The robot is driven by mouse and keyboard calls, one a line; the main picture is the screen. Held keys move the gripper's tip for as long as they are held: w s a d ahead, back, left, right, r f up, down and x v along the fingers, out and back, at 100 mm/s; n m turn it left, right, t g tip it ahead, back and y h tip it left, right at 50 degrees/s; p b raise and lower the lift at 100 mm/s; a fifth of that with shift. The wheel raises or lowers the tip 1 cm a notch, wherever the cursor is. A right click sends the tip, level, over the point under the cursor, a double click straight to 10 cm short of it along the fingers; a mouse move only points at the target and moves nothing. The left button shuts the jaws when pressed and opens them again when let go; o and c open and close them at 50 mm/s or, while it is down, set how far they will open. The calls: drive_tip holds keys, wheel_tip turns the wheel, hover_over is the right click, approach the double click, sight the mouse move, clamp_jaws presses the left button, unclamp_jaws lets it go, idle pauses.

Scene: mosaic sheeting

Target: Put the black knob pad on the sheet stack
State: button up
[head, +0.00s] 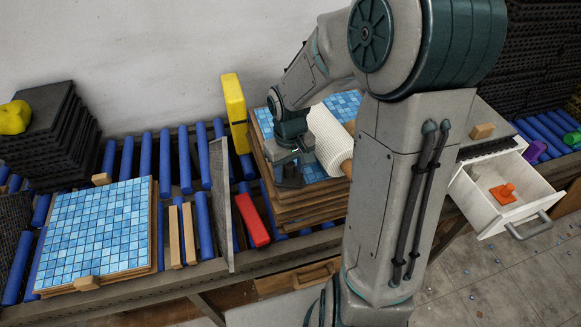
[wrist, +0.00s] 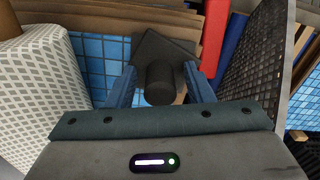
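The black knob pad, a dark flat plate with a round upright knob (wrist: 160,84), lies on the blue-tiled top of the sheet stack near its front edge. It also shows in the head view (head: 291,180), partly under my gripper. The sheet stack (head: 300,211) is a pile of brown-edged sheets with blue mosaic on top; its tiles show in the wrist view (wrist: 88,50). My gripper (head: 290,165) points down over the pad. In the wrist view my gripper's fingers (wrist: 160,75) stand on either side of the knob, apart from it, with gaps visible.
A white patterned roll (head: 328,140) lies on the stack beside my gripper. A yellow block (head: 235,110), a red block (head: 252,220) and an upright grey panel (head: 219,205) stand left. Another blue mosaic sheet (head: 100,230) lies further left. An open drawer (head: 505,195) is at right.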

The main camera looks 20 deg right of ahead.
sight(290, 165)
drive_tip(key=shift+r, duration=0.1)
wheel_tip(290, 165, up, 11)
drive_tip(key=shift+r, duration=0.1)
drive_tip(key=s+r+m+t, duration=0.2)
drive_tip(key=s+r+t, duration=0.1)
drive_tip(key=s, duration=1.1)
drive_tip(key=shift+m+t, duration=0.3)
drive_tip(key=shift+t, duration=0.1)
drive_tip(key=shift+s+d, duration=0.1)
